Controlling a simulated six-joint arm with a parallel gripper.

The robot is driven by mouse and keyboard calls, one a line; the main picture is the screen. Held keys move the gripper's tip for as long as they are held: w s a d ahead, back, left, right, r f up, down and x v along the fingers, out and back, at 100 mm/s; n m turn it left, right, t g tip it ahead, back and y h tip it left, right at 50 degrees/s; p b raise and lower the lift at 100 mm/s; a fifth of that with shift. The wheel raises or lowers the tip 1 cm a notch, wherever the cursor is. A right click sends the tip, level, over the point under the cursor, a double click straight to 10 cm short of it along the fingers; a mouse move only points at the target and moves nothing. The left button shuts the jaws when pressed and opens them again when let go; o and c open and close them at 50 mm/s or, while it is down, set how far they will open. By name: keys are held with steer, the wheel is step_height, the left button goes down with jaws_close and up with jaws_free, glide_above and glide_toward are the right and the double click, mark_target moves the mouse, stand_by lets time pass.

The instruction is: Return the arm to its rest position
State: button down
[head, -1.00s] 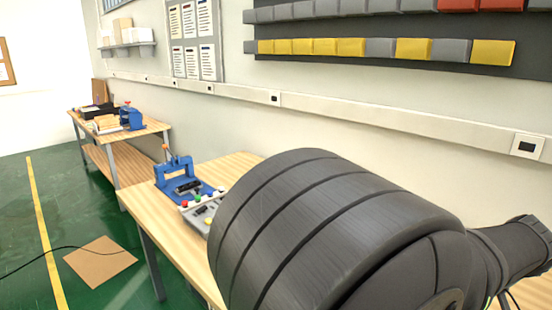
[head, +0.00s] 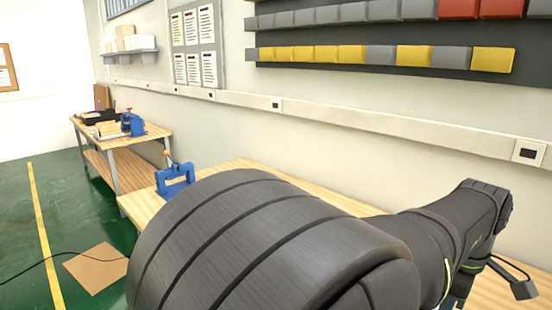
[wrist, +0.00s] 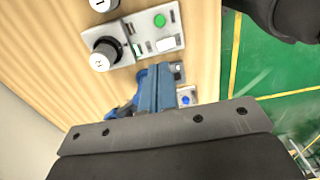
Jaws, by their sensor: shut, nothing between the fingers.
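My gripper (wrist: 158,76) shows in the wrist view as two blue-grey fingers beyond a grey plate with screws. The fingers are together with nothing between them. They hang over a wooden bench (wrist: 207,40) and look apart from the things on it, though the height is hard to judge. In the head view my large dark arm link fills the lower middle and bends down at the right. My gripper cannot be made out there.
A blue press (head: 175,180) stands on the near bench (head: 240,166). The wrist view shows a button panel (wrist: 140,35) and a black knob (wrist: 103,55). A far bench (head: 150,131) is at left. The wall runs behind. Green floor at left has a cardboard sheet (head: 97,267).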

step_height(320, 180, up, 8)
stand_by(0.5)
steer(key=shift+f, duration=0.1)
steer(key=s+a+f+m+t+h, duration=0.1)
steer(key=s+a+f+m+t, duration=0.1)
steer(key=a+f+m, duration=0.5)
steer(key=s+a+f+m+t+h, duration=0.1)
steer(key=s+a+f+m+t, duration=0.2)
steer(key=a+f, duration=0.9)
steer(key=shift+s+a+f+m, duration=0.15)
steer(key=shift+s+a+m, duration=0.95)
steer(key=shift+a+m, duration=0.95)
steer(key=shift+a, duration=0.1)
stand_by(2.6)
